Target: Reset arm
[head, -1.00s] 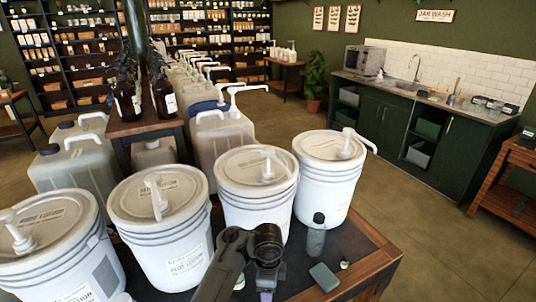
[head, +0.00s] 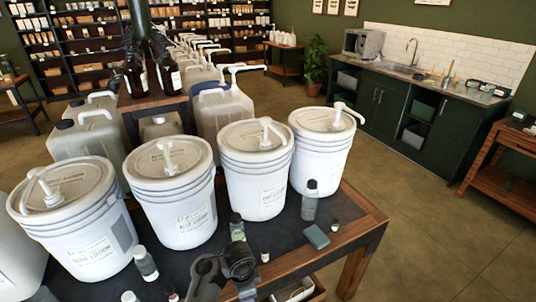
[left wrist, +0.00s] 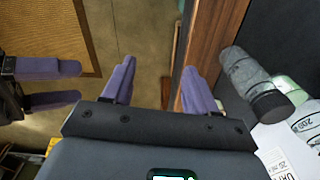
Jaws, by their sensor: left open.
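My left gripper (left wrist: 155,90) is open and empty in the left wrist view, its two purple fingers well apart beside and over the wooden table edge (left wrist: 215,40). No object is between its fingers. My right gripper (left wrist: 48,84) shows at the left of that view, its two purple fingers apart with nothing between them. In the head view, a dark link of one of my arms (head: 228,268) shows at the bottom, in front of the table. Neither gripper's fingertips can be made out in the head view.
White pump buckets (head: 257,170) stand in a row on the dark table (head: 365,215). Bottles stand near its front, including a grey bottle (head: 310,204) and a dark-capped bottle (head: 145,263). A green block (head: 316,237) lies nearby. Open floor (head: 430,240) is to the right.

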